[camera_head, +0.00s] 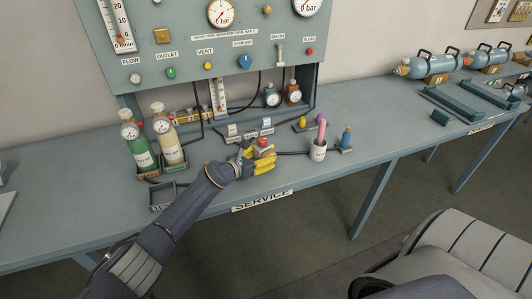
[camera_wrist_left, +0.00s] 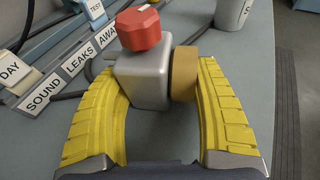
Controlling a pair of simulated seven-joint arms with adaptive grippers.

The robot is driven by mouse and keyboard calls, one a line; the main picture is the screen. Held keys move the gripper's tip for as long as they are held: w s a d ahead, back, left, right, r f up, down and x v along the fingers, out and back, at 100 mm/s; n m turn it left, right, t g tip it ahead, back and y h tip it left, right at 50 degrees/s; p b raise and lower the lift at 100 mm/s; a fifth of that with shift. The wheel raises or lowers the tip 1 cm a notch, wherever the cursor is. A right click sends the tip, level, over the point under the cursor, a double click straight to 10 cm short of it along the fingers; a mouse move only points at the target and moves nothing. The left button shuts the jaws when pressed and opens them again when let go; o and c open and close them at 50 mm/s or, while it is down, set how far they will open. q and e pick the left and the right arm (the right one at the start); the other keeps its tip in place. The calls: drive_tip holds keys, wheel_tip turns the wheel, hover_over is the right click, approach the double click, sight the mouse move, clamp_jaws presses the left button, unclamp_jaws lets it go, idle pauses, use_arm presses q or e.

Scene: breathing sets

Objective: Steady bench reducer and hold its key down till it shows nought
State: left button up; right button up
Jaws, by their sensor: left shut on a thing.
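The bench reducer is a small grey metal block (camera_wrist_left: 142,82) with a red knob (camera_wrist_left: 138,27) on top and a round brass-coloured part (camera_wrist_left: 183,74) on its right side. In the head view its red knob (camera_head: 263,142) shows above my yellow fingers, which hide most of the body. My left gripper (camera_head: 258,162) is shut on the reducer; in the left wrist view its yellow fingers (camera_wrist_left: 156,80) sit either side of the block and the brass part. The reducer stands upright on the bench. No dial reading or separate key is clear. My right gripper is out of view.
A white cup (camera_head: 318,152) with a pink item stands right of the reducer, near a small blue-topped fitting (camera_head: 346,138). Labelled blocks (camera_head: 250,130) lie behind. Green (camera_head: 140,150) and cream (camera_head: 168,145) cylinders stand left.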

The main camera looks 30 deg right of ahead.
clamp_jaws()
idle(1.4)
